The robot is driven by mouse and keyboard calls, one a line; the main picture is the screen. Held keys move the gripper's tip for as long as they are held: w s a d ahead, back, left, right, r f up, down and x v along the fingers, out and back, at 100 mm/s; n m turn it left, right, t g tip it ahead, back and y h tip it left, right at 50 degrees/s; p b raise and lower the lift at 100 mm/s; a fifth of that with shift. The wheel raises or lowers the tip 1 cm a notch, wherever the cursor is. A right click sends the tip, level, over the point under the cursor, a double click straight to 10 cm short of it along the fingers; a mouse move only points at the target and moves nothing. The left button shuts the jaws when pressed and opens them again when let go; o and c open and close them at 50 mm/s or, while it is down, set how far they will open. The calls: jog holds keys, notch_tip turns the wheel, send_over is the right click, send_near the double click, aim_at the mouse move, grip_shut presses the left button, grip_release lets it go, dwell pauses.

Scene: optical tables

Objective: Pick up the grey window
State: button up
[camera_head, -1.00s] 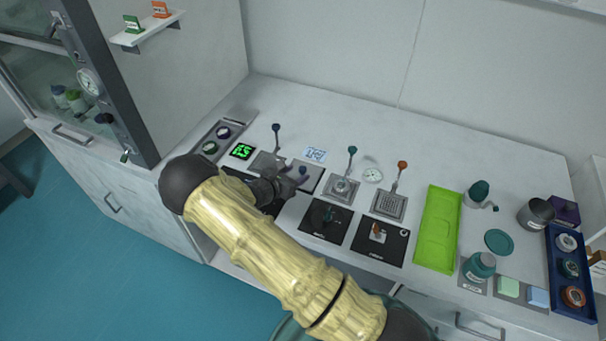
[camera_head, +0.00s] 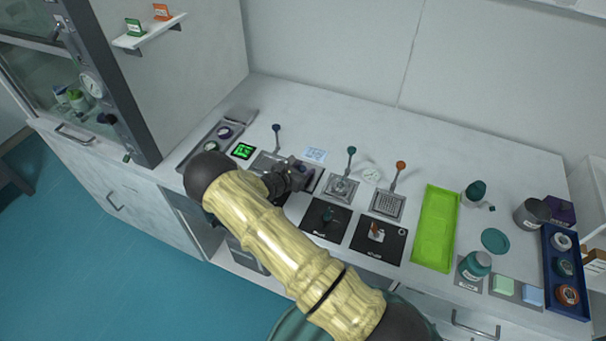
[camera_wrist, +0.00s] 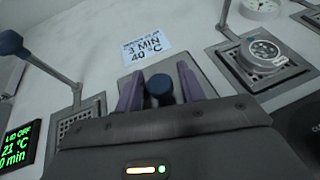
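My gripper (camera_head: 304,176) is over the back row of grey panels, left of the middle of the bench. In the wrist view its two purple fingers (camera_wrist: 160,84) stand apart, with a dark blue round knob (camera_wrist: 159,86) between them. I see a small gap on each side of the knob. A grey round piece (camera_head: 563,242) lies at the back of the blue tray (camera_head: 553,291) at the far right. It may be the grey window, but I cannot tell for sure. It is far from my gripper.
A green tray (camera_head: 436,228), a teal bottle (camera_head: 475,265) and a dark grey cup (camera_head: 532,213) are to the right. A green display (camera_head: 243,151) is to the left.

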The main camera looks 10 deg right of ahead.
aim_at(303, 167)
grip_shut()
jog(key=shift+r, duration=0.15)
notch_tip(303, 167, up, 10)
jog(key=shift+f+b, duration=0.1)
jog(key=shift+b, duration=1.05)
